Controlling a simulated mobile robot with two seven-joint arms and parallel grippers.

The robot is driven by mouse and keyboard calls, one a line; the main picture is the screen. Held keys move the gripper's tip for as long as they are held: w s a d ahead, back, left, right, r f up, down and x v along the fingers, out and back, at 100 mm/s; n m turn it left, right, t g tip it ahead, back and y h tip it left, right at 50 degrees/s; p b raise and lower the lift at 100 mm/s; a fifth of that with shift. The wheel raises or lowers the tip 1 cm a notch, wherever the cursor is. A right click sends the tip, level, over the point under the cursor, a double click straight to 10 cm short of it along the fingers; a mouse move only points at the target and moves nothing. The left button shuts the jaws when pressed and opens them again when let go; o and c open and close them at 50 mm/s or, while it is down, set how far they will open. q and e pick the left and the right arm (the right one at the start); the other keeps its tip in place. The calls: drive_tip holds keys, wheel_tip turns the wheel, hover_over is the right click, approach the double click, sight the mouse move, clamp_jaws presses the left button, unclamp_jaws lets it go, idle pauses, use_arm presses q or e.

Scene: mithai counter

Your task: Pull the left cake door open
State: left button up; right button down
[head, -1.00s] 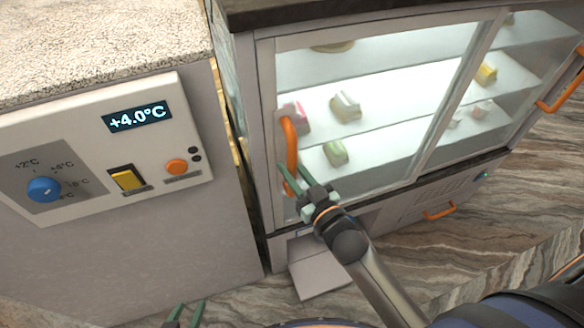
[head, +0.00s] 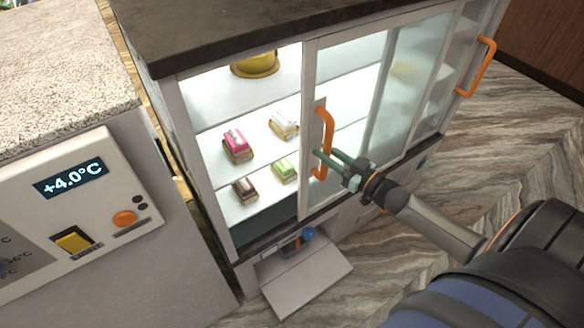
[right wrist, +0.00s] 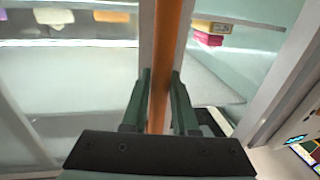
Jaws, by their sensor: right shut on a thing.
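The left cake door (head: 350,107) is a sliding glass door and stands slid to the right, overlapping the right-hand pane. The left part of the cabinet front is open, with pastries showing unobstructed inside. My right gripper (head: 322,158) is shut on the door's orange handle (head: 327,125), around its lower part. In the right wrist view the orange handle (right wrist: 168,45) runs upright between the green fingers (right wrist: 160,98). My left gripper is not in view.
A pink cake slice (head: 236,143) and several other pastries sit on the shelves. A second orange handle (head: 485,67) is at the cabinet's right. A pale flap (head: 305,285) sticks out below. A control panel (head: 75,215) stands at left.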

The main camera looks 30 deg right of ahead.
sight(360, 121)
drive_tip(key=d+b, duration=0.1)
drive_tip(key=d, duration=0.3)
drive_tip(key=d+b, duration=0.1)
drive_tip(key=d, duration=0.4)
drive_tip(key=shift+w+d+f+b, duration=0.1)
drive_tip(key=shift+w+f+b, duration=0.1)
drive_tip(key=shift+b, duration=0.15)
drive_tip(key=d+b, duration=0.2)
drive_tip(key=d, duration=0.4)
drive_tip(key=shift+w+d+r+b, duration=0.1)
drive_tip(key=shift+b, duration=0.3)
drive_tip(key=shift+d+r, duration=0.1)
drive_tip(key=shift+d, duration=0.6)
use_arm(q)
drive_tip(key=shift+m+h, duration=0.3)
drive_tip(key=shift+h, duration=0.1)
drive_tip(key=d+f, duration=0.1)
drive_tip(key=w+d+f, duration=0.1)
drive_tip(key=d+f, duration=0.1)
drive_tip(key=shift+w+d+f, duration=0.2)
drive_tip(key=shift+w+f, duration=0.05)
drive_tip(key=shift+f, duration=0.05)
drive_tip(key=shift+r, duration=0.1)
use_arm(e)
drive_tip(key=c, duration=0.7)
unclamp_jaws()
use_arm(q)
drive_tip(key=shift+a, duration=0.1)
